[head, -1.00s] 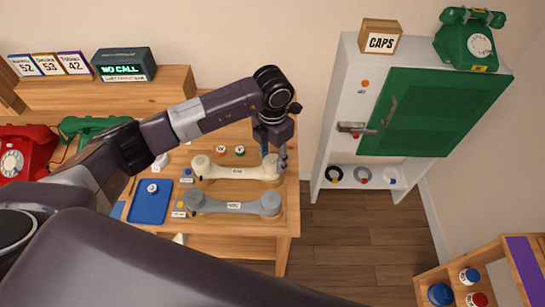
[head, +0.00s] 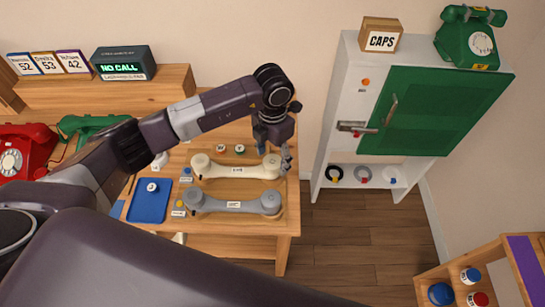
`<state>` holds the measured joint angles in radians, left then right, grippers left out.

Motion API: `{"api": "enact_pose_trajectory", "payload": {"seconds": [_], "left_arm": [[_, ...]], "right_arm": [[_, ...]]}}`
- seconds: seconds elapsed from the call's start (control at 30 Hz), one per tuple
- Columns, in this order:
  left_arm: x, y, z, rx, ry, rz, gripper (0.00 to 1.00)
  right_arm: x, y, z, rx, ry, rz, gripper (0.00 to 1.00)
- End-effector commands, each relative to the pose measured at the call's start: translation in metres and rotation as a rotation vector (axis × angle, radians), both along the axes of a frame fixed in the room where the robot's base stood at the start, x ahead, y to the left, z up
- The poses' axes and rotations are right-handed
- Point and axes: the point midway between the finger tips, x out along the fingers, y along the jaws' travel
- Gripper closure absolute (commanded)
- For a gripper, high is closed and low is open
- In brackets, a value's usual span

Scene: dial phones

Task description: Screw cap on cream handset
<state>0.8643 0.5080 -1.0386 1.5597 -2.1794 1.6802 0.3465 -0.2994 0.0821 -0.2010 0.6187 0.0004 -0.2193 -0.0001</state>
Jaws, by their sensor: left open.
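The cream handset (head: 236,170) lies on the wooden table, above the grey handset (head: 233,203) in the head view. Two small round caps, one dark-rimmed (head: 220,148) and one green-rimmed (head: 240,149), sit on the table just behind the cream handset. My left gripper (head: 284,165) points down at the right end of the cream handset, with its fingers open. Whether it touches that end I cannot tell. My right gripper does not show.
A blue tray (head: 149,201) with a small white-topped piece lies left of the handsets. A red phone (head: 22,150) and a green phone (head: 90,128) stand further left. A cabinet with a green door (head: 433,110) stands right of the table.

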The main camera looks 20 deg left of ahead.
Motion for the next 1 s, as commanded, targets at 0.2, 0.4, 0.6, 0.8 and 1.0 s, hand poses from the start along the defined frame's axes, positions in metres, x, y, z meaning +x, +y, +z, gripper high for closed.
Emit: {"api": "enact_pose_trajectory", "payload": {"seconds": [0.2,0.4,0.6,0.8,1.0], "left_arm": [[0.002,0.000,0.039,-0.001,-0.008,-0.001,0.40],[0.002,0.000,0.082,-0.001,-0.008,0.000,0.40],[0.001,0.000,0.108,0.000,-0.004,0.000,0.40],[0.000,0.000,0.116,0.000,-0.001,0.000,0.40],[0.000,0.000,0.116,0.000,-0.001,0.000,0.41]], "right_arm": [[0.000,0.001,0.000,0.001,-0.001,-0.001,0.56],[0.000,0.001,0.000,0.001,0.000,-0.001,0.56],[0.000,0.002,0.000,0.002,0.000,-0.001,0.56],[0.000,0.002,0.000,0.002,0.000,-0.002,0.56],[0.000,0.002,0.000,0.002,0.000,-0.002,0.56]]}}
